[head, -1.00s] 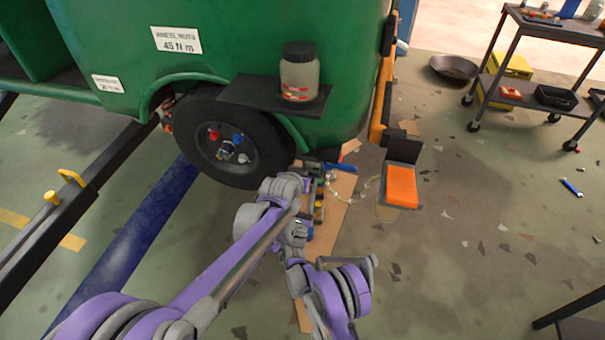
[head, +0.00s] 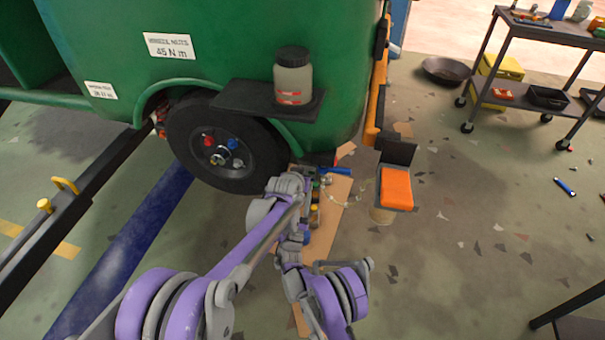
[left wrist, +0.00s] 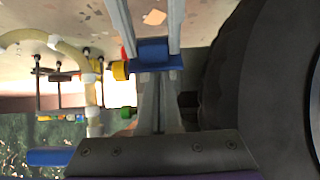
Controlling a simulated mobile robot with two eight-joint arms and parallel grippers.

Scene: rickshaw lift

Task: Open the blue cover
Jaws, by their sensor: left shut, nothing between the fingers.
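A blue block with a flat blue bar (left wrist: 153,52) shows in the upper middle of the left wrist view, between two grey uprights. In the head view a blue piece (head: 335,170) lies on the floor side of the wheel, among small coloured parts. I cannot tell for sure which is the blue cover. My left gripper (head: 303,186) is low beside the tyre. In the left wrist view its fingers (left wrist: 156,84) are together and empty, pointing at the blue block; whether they touch it is unclear. My right gripper cannot be made out.
The tyre (head: 226,142) of the green rickshaw (head: 225,45) stands close beside the left gripper. A jar (head: 293,76) sits on a dark shelf (head: 240,98) above. An orange pad (head: 396,188) and pale tubing (left wrist: 50,38) are close by.

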